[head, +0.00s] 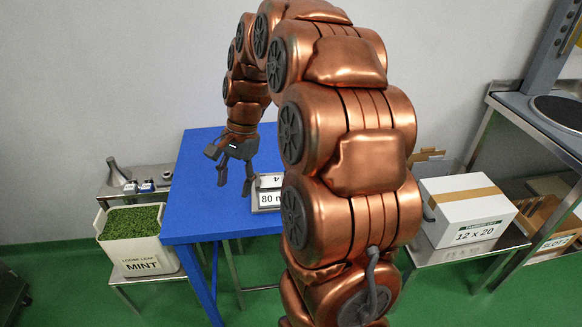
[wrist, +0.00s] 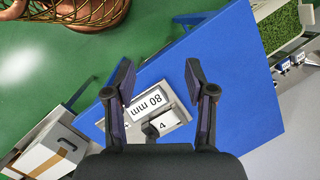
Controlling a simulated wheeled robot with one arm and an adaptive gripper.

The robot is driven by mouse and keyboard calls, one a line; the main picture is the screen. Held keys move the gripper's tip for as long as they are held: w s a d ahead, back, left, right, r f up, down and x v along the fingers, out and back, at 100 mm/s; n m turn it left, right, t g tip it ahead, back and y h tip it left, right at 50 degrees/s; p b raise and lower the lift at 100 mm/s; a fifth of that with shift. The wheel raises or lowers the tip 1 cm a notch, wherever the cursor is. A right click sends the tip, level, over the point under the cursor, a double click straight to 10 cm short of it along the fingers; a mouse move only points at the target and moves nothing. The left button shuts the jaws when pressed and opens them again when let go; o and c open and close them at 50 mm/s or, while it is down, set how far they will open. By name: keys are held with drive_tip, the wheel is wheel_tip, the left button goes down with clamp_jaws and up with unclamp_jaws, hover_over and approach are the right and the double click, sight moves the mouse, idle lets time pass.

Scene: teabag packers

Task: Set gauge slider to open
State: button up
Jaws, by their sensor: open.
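The gauge is a grey plate with a white "80 mm" label (wrist: 147,104) and a smaller white label (wrist: 161,123) whose mark is hard to read. It lies on the blue table (wrist: 238,95). A dark knob (wrist: 150,130), perhaps the slider, shows beside the small label, partly hidden by my gripper; I cannot tell its setting. In the head view the gauge (head: 267,199) is partly behind my arm. My gripper (head: 234,184) is open and empty, pointing down above the table, left of the gauge. In the wrist view its fingers (wrist: 158,75) stand either side of the gauge, apart from it.
A bin of green leaf marked MINT (head: 132,258) stands left of the table. A white carton (head: 466,206) marked 12 x 20 sits on a stand at right. Small items (head: 137,187) lie on a shelf at left. The table's left part is clear.

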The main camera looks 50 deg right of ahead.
drive_tip(key=w+d+f+m+t, duration=0.15)
drive_tip(key=d+m, duration=0.25)
drive_tip(key=d, duration=0.5)
drive_tip(key=w+d+f+m, duration=0.1)
drive_tip(key=d+f+m, duration=0.25)
drive_tip(key=d, duration=0.55)
drive_tip(key=w+d+f+m+t, duration=0.15)
drive_tip(key=d+m, duration=0.25)
drive_tip(key=d, duration=0.5)
drive_tip(key=shift+a+p+x, duration=0.15)
drive_tip(key=shift+p+x, duration=0.4)
drive_tip(key=shift+x, duration=1.45)
drive_tip(key=shift+a+p+x, duration=0.1)
drive_tip(key=shift+p+x, duration=0.4)
drive_tip(key=shift+x, duration=1.5)
drive_tip(key=shift+s, duration=0.15)
clamp_jaws()
